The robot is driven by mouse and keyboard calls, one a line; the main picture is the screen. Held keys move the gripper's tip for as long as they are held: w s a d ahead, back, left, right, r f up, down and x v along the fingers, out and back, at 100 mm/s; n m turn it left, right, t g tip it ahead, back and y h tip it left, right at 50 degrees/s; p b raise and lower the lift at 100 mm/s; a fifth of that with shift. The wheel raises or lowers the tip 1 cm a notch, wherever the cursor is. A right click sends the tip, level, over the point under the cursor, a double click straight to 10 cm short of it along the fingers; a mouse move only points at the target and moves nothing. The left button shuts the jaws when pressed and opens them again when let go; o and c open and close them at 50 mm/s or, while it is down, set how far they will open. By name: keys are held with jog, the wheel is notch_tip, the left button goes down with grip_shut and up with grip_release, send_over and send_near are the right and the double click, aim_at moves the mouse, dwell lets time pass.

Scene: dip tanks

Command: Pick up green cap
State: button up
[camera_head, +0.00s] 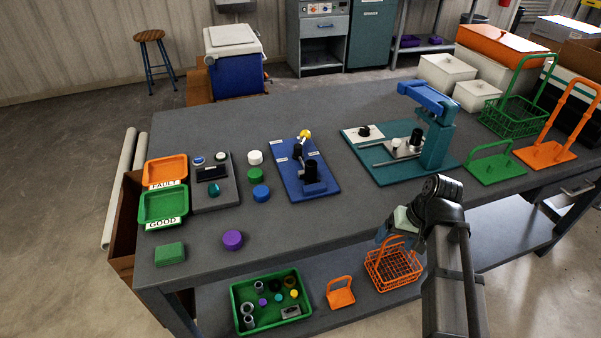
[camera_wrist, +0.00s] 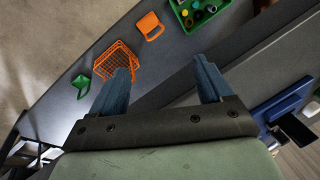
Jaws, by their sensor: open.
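The green cap (camera_head: 257,174) is a small round cap on the grey table top. It sits in a short column between a white cap (camera_head: 255,157) behind it and a blue cap (camera_head: 261,192) in front. My gripper (camera_head: 385,238) is far to the right of it, near the table's front edge. In the wrist view my gripper (camera_wrist: 162,75) has its two blue fingers wide apart with nothing between them. I cannot make out the green cap in the wrist view.
Left of the caps are a grey fixture plate (camera_head: 214,200) and orange (camera_head: 150,172) and green (camera_head: 147,209) trays. A purple cap (camera_head: 232,240) lies in front. A blue fixture board (camera_head: 325,187) and teal press (camera_head: 436,145) stand to the right. An orange basket (camera_wrist: 100,68) is on the lower shelf.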

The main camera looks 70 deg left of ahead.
jog(key=s+a+r, duration=0.2)
jog(key=s+r, duration=0.1)
jog(key=s+a+r+n, duration=0.1)
jog(key=s+a+r, duration=0.1)
jog(key=a+r, duration=0.1)
jog(key=s+a+r+n, duration=0.1)
jog(key=s+a+r, duration=0.1)
jog(key=s+r, duration=0.1)
jog(key=shift+s+a+r+y, duration=0.2)
jog(key=shift+s+a+y, duration=0.1)
jog(key=shift+s+y, duration=0.1)
jog(key=s+a+r+n, duration=0.2)
jog(key=s+a+r, duration=0.2)
jog(key=s+a, duration=0.1)
jog(key=n+t+y, duration=0.1)
jog(key=n, duration=0.3)
send_near(255, 173)
jog(key=x, duration=0.3)
jog(key=shift+a+f, duration=0.2)
jog(key=shift+a, duration=0.1)
jog(key=shift+x, duration=2.65)
jog(key=shift+d, duration=0.15)
jog(key=shift+c, duration=0.2)
jog(key=c, duration=1.1)
